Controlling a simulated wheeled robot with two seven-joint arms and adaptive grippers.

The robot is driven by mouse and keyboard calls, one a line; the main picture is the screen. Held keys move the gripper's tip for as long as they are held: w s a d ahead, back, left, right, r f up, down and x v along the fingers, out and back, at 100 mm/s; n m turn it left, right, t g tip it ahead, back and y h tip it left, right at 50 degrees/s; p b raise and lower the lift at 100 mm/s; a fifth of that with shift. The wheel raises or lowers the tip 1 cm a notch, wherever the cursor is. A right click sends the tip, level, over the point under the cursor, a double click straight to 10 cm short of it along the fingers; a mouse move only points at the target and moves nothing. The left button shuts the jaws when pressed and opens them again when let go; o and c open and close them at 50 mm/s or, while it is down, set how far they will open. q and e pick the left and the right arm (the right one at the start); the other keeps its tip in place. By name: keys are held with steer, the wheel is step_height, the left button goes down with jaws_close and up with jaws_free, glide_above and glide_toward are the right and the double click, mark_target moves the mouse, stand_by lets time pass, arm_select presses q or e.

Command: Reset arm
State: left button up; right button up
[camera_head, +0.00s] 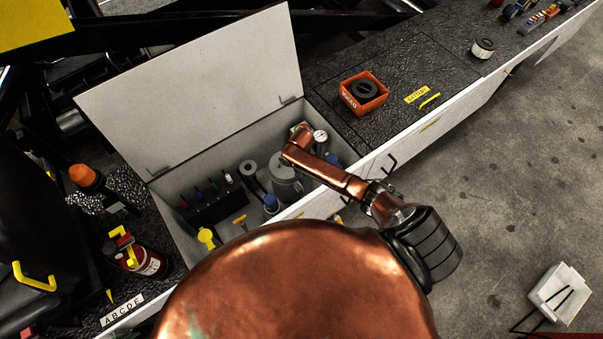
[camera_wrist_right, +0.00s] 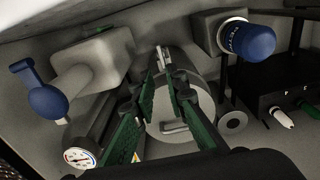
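My right arm (camera_head: 338,178), copper coloured, reaches from the lower right over the front wall of an open white compartment (camera_head: 292,212). Its far end is inside the compartment, where the fingers are hard to make out in the head view. In the right wrist view my right gripper (camera_wrist_right: 163,86) has its two green-padded fingers apart with nothing between them. The fingers point at a grey cylinder (camera_wrist_right: 195,98) with a handle, which also shows in the head view (camera_head: 287,187); contact cannot be told. My left gripper is not in view.
A raised white lid (camera_head: 200,85) stands behind the compartment. A pressure gauge (camera_wrist_right: 79,157), a blue-handled valve (camera_wrist_right: 47,100) and a blue-capped fitting (camera_wrist_right: 250,40) surround the gripper. An orange box (camera_head: 364,93) sits on the black top to the right. Floor at right is mostly clear.

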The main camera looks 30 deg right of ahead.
steer(key=shift+r, duration=0.6)
